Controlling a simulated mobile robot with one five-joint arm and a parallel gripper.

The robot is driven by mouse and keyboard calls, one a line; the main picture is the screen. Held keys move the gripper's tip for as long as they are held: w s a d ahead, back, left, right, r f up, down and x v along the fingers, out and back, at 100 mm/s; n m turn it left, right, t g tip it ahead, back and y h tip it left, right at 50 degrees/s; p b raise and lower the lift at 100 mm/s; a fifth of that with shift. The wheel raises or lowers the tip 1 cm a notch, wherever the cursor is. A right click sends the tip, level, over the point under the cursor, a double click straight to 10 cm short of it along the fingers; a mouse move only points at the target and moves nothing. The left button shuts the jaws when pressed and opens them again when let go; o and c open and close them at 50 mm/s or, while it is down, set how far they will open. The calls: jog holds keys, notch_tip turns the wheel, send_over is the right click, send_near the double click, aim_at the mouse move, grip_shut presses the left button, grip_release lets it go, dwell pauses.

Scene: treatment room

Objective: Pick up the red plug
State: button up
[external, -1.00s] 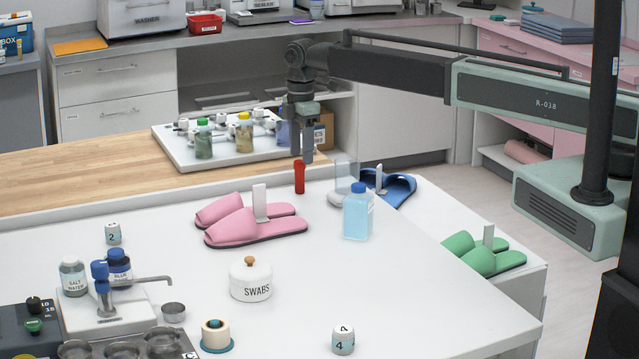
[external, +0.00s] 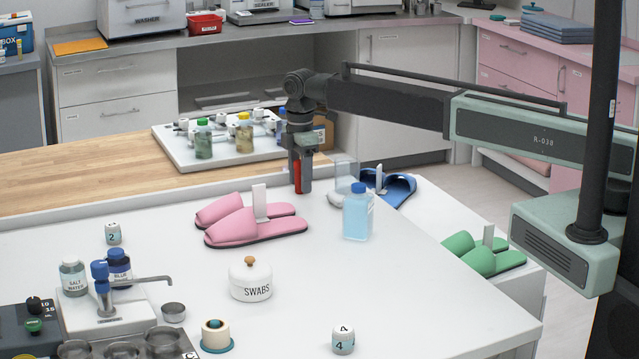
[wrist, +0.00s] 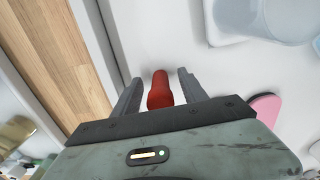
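The red plug (external: 298,177) stands upright on the white table behind the pink slippers. My gripper (external: 301,186) is lowered over it, with its fingers down around the plug near the table top. In the wrist view the red plug (wrist: 160,91) lies between the two fingers of my gripper (wrist: 158,90). Gaps show on both sides of the plug there, so the fingers are open and apart from it. The plug's far side is hidden.
A clear beaker (external: 345,175) and a blue-capped bottle (external: 357,212) stand close on the right. Pink slippers (external: 255,225) with a white upright tag lie in front to the left. A white tray of bottles (external: 178,153) is behind.

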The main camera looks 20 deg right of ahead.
grip_shut()
jog(key=shift+r, duration=0.1)
notch_tip(320, 180, up, 10)
jog(key=p, duration=1)
